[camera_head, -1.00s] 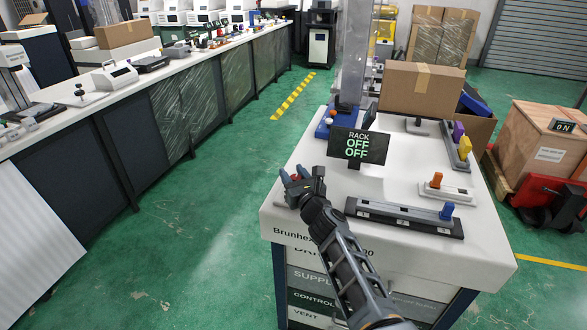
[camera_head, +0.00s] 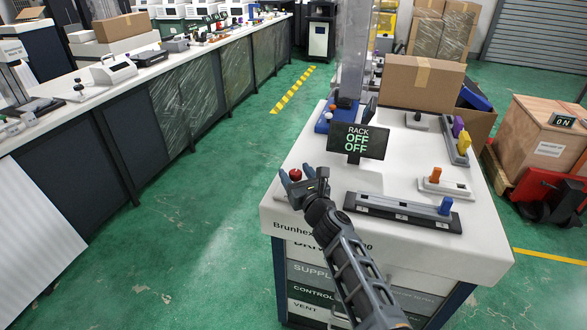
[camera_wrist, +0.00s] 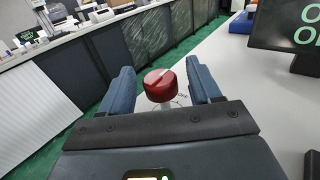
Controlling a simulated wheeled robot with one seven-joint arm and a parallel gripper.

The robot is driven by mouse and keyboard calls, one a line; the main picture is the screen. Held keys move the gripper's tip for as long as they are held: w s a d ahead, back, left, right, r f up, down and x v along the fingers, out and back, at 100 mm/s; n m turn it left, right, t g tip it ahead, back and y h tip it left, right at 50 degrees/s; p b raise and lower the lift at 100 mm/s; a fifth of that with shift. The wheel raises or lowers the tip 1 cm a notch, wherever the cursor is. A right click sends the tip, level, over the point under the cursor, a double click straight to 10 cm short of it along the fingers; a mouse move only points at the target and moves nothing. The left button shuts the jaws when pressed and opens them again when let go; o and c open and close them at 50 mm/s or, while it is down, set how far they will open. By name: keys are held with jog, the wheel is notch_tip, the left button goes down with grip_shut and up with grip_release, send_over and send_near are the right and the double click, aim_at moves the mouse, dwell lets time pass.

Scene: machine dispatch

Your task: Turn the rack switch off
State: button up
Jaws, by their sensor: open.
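The rack switch appears as a red round knob (camera_wrist: 160,86) with a pale pointer line, on a grey post at the left corner of the white cabinet top. Its red top also shows in the head view (camera_head: 295,174). A printed label lies beside its base, partly hidden. My gripper (camera_head: 287,180) is open; in the wrist view its blue fingers (camera_wrist: 162,84) stand on either side of the knob, with gaps at both sides.
A long bench (camera_head: 110,98) stands left across green floor.

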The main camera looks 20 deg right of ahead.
aim_at(298, 177)
jog(key=shift+s+d+p, duration=0.1)
jog(key=shift+s+p, duration=0.35)
jog(key=shift+s, duration=2.3)
